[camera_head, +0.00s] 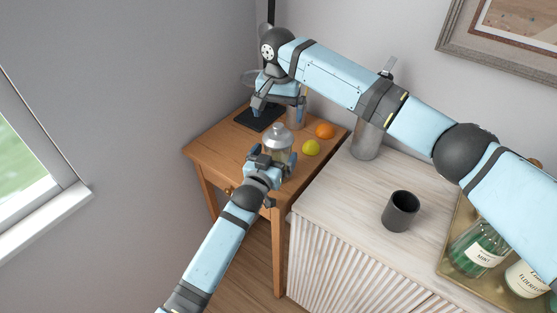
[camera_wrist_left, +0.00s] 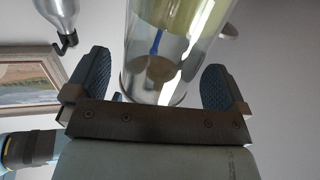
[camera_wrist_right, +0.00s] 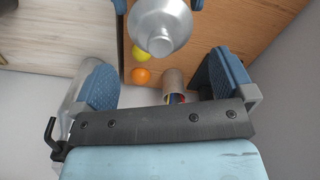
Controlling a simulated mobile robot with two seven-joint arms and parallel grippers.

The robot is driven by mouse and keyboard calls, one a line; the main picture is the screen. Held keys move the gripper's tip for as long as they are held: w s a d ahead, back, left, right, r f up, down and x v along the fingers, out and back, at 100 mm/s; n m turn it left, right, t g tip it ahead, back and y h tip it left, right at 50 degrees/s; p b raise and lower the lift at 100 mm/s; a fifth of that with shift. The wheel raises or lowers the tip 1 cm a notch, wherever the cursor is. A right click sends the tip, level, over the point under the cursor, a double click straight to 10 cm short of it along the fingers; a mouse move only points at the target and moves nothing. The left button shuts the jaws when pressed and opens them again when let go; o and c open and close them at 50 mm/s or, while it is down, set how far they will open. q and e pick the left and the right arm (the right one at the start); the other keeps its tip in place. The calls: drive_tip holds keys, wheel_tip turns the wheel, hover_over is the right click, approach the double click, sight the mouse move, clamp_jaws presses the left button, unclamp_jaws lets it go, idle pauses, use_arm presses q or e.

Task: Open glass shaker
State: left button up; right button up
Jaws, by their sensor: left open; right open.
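The glass shaker (camera_head: 277,148) has a clear body and a domed silver metal top; it stands upright over the small wooden table. My left gripper (camera_head: 270,162) is open, with its fingers on either side of the shaker body. In the left wrist view, the clear glass (camera_wrist_left: 160,65) is between the two spread fingers, with gaps at both sides. My right gripper (camera_head: 278,103) is open and empty, behind and above the shaker. In the right wrist view, the metal top (camera_wrist_right: 158,24) lies beyond the fingers, apart from them.
A lemon (camera_head: 311,148), an orange (camera_head: 325,131) and a cup with sticks (camera_wrist_right: 173,84) are close to the shaker. A tall metal vessel (camera_head: 366,140), a dark cup (camera_head: 401,211) and a bottle tray (camera_head: 450,245) stand on the white cabinet. The wall is close at left.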

use_arm(q)
drive_tip(key=shift+x, duration=0.95)
use_arm(e)
drive_tip(key=shift+s+a+r, duration=0.1)
use_arm(q)
drive_tip(key=shift+w+d, duration=0.15)
drive_tip(key=shift+w, duration=0.25)
drive_tip(key=shift+c, duration=0.2)
